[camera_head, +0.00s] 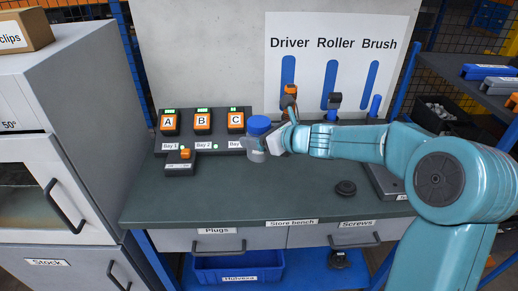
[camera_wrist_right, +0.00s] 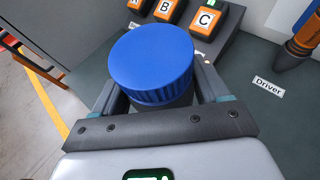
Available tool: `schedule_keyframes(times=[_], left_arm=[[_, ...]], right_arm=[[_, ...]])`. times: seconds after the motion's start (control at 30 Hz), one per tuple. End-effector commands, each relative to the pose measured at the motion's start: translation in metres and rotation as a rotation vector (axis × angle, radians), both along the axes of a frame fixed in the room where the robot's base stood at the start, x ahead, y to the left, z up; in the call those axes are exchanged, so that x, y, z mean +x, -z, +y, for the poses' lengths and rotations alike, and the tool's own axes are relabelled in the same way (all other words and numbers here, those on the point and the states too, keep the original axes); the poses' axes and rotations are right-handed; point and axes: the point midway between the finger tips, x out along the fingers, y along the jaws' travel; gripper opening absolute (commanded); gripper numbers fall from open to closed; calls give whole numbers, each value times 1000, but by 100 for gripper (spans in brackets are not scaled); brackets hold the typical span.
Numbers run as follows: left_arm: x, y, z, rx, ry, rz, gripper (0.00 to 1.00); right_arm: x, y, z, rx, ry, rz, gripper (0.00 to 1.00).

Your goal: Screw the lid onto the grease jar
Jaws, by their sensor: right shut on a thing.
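I cannot tell how tightly the lid is seated. My right gripper (camera_head: 268,142) reaches in from the right and is shut on the jar, with its fingers on both sides just below the lid. I cannot tell whether the jar touches the bench. My left gripper is not in view.
The bay panel (camera_head: 203,121) stands close behind the jar. A rack of tools labelled Driver, Roller and Brush is to the right, under the white board (camera_head: 393,60). The front left of the bench is clear.

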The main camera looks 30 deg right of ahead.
Motion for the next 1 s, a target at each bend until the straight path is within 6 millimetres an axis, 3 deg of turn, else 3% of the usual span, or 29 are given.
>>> schedule_keyframes(times=[0.03, 0.1, 0.3, 0.77, 0.8, 0.93, 1.0], left_arm=[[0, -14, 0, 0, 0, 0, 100], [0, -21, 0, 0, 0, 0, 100], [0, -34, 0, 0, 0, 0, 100], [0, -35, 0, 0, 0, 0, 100], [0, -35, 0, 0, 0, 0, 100], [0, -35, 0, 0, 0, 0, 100], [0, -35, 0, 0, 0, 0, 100]], right_arm=[[0, -23, 0, -3, -1, -6, 32], [0, -37, 0, -2, -1, -4, 32], [0, -63, 0, 0, 0, -2, 32], [0, -68, 0, 1, 0, -1, 32], [0, -68, 0, 1, 0, -1, 68], [0, -67, 0, 1, 0, -1, 25], [0, -67, 0, 2, -1, -1, 20]])
